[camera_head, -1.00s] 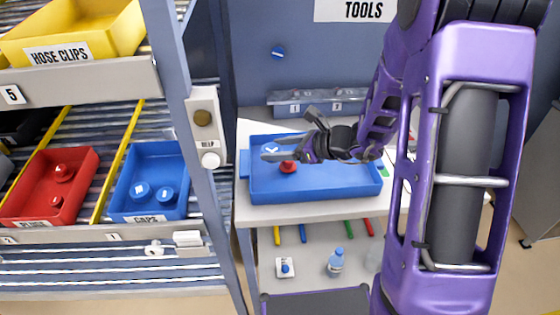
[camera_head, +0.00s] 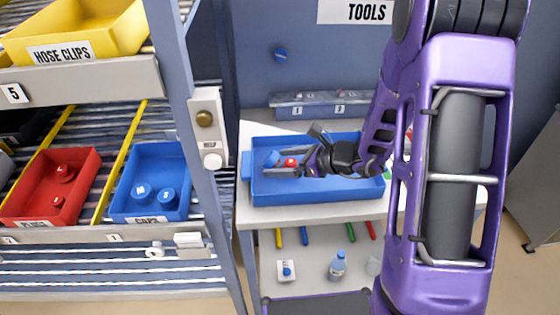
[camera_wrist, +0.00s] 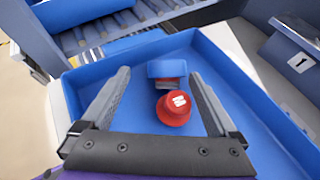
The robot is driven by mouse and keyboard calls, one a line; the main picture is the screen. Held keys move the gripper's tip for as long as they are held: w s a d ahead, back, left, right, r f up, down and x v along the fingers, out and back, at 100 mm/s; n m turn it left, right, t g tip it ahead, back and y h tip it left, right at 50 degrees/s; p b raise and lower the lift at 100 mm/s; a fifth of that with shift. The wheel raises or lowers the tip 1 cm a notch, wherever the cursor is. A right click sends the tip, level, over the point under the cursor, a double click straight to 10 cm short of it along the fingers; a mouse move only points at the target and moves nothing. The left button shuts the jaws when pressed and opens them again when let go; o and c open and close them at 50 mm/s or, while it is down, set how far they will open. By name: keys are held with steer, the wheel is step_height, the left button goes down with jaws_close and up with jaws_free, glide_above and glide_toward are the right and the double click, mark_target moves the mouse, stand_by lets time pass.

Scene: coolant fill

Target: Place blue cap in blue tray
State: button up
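The blue tray (camera_head: 325,192) sits on the white table; its walls and floor also show in the wrist view (camera_wrist: 243,118). The blue cap (camera_head: 271,158) is inside the tray's outline, near its left end, tilted with its side showing. The cap's underside is hidden.
The rack at left holds a red plugs bin (camera_head: 52,205) and a blue caps bin (camera_head: 150,208) with two blue caps. A grey rack post (camera_head: 205,170) stands between bins and table. A bottle (camera_head: 337,266) is on the lower shelf.

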steer(key=v, duration=1.1)
steer(key=shift+r+p, duration=0.2)
steer(key=shift+p, duration=0.2)
steer(key=shift+s+d, duration=0.15)
